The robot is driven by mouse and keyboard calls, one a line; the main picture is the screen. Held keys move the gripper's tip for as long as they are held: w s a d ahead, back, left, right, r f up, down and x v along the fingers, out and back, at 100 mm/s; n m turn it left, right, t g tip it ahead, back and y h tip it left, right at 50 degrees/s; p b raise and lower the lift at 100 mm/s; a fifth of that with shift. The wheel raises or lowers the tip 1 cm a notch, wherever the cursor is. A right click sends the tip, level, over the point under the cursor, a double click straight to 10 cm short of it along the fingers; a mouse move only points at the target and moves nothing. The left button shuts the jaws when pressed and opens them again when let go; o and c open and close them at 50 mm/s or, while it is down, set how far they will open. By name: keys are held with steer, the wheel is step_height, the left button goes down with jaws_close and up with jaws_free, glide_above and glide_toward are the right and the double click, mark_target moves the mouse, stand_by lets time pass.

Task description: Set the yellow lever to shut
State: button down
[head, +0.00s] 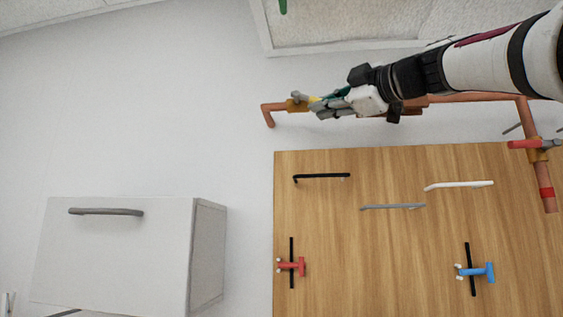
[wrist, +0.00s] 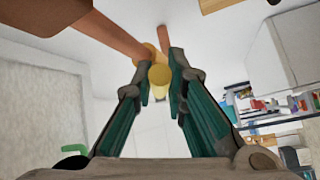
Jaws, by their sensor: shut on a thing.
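The yellow lever (wrist: 160,76) shows in the wrist view between my fingertips, below the copper pipe. In the head view a small bit of its yellow (head: 313,100) shows beside the brass valve (head: 293,105) near the pipe's left end. My gripper (head: 318,105) reaches in from the upper right and is shut on the lever; it fills the lower middle of the wrist view (wrist: 161,80). My fingers hide much of the lever in the head view, and I cannot tell its exact angle.
A copper pipe (head: 459,98) runs along the wall. A red lever (head: 524,144) sits on its right branch. Below is a wooden board (head: 400,235) with several bar handles, a red tap (head: 292,266) and a blue tap (head: 478,271). A white cabinet (head: 115,250) hangs lower left.

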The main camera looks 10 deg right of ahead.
steer(key=w+a+f+m+t+h+b, duration=0.1)
steer(key=a+f+m+t+h+b, duration=0.1)
steer(key=m+h+b, duration=0.4)
steer(key=w+a+f+m+t+h+b, duration=0.1)
steer(key=a+m+t+h+b, duration=0.2)
steer(key=m+t+h+b, duration=0.3)
steer(key=m+t+b, duration=0.1)
steer(key=m+b, duration=0.3)
steer(key=m, duration=0.4)
steer(key=shift+a+f, duration=0.4)
steer(key=shift+f+h, duration=0.15)
steer(key=shift+h, duration=0.25)
steer(key=c, duration=1.6)
jaws_free()
